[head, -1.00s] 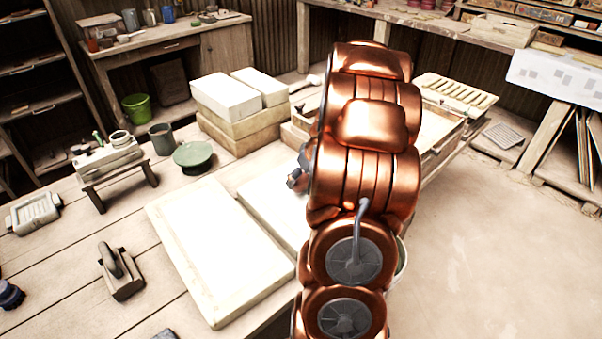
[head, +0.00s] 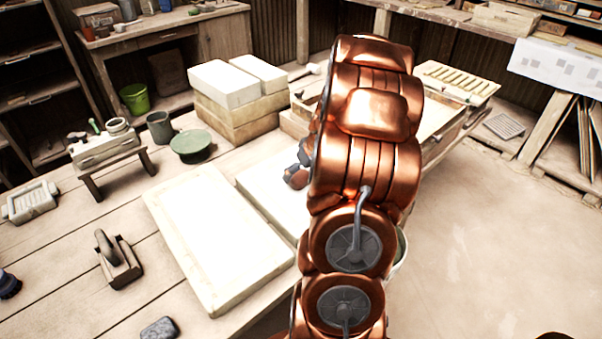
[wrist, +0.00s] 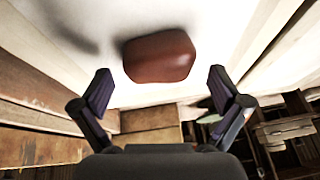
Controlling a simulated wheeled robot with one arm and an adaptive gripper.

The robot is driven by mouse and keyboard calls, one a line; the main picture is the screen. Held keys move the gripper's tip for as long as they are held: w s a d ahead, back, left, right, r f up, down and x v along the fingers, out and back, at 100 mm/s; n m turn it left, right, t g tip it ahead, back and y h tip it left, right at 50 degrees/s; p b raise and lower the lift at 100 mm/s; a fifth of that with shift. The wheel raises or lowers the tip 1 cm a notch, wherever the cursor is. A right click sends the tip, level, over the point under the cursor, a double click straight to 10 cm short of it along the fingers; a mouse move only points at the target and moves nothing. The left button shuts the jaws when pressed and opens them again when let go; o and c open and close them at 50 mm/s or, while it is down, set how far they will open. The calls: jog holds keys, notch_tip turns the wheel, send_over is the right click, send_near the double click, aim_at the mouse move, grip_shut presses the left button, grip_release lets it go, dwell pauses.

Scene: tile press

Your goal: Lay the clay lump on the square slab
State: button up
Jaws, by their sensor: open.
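The clay lump (wrist: 158,57) is a smooth reddish-brown block in the wrist view, against a pale flat surface (wrist: 215,25), with a dark shadow along its left side. It appears to rest on that surface. My gripper (wrist: 160,83) is open, its two dark fingers apart on either side of the lump's near end, with gaps visible. A pale slab (head: 268,187) lies partly behind the arm, beside a longer white slab (head: 215,245). I cannot tell which is the square slab.
Stacked pale blocks (head: 240,100) stand behind the slabs. A green round plate (head: 192,143), a dark cup (head: 160,128) and a small bench (head: 115,170) are to the left. A handled tool (head: 118,260) sits nearer. Open floor lies to the right.

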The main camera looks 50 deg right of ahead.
jog(key=v, duration=1.2)
jog(key=shift+a, duration=0.1)
jog(key=s+a+r+n+g+y+p, duration=0.1)
jog(key=a+r+g+p, duration=0.1)
jog(key=a, duration=1)
jog(key=s+a+r+n+g+y+p, duration=0.1)
jog(key=a+r, duration=0.2)
jog(key=a, duration=1)
jog(key=s+a+r+g+h+p, duration=0.1)
jog(key=s+a, duration=0.4)
jog(key=s, duration=0.3)
jog(key=s+a+r+g+h+p, duration=0.1)
jog(key=s+a+g+p, duration=0.1)
jog(key=s+a, duration=0.4)
jog(key=s, duration=0.2)
jog(key=shift+s+a+n, duration=0.2)
jog(key=shift+s+n, duration=0.2)
